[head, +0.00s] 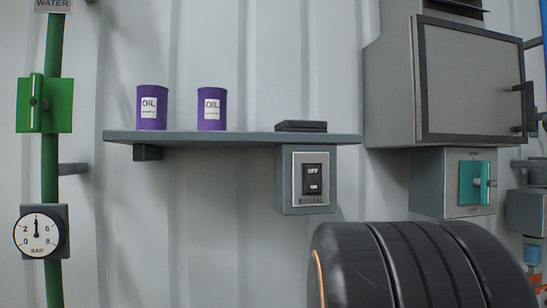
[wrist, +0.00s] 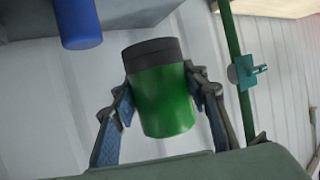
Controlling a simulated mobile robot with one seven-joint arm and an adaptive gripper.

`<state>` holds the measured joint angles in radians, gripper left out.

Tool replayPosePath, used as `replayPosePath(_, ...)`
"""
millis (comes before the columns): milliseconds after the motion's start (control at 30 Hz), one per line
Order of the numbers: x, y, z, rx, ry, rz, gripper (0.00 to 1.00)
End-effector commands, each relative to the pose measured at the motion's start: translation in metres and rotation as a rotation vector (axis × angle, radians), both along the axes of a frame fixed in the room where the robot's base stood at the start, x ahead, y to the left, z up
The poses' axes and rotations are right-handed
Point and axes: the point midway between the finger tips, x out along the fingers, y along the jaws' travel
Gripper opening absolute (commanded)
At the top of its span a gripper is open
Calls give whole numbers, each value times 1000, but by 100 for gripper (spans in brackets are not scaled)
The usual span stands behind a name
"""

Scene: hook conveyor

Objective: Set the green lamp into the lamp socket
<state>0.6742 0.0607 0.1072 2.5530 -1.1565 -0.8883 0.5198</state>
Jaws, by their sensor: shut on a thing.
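The green lamp (wrist: 166,100), a green cylinder with a dark grey end, is in the middle of the wrist view. My gripper (wrist: 163,86) is shut on it, with one blue-padded finger on each side. The lamp sits slightly tilted in the picture, its dark end away from my palm. My gripper and the green lamp do not show in the head view. I cannot make out the lamp socket in either view.
A blue cylinder (wrist: 78,22) hangs under a grey surface, left of the lamp. A green pipe (wrist: 238,75) with a valve runs to the right. In the head view, a shelf (head: 230,138) carries two purple oil cans (head: 152,107). A grey cabinet (head: 470,80) is right.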

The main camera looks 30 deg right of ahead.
Motion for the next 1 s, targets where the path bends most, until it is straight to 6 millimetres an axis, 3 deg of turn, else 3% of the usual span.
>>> replayPosePath(333, 6, 0, 3, -1, -1, -9, 15)
replayPosePath(700, 84, 16, 23, 2, 2, -187, 15)
replayPosePath(1000, 111, 46, 17, 0, 1, -278, 15)
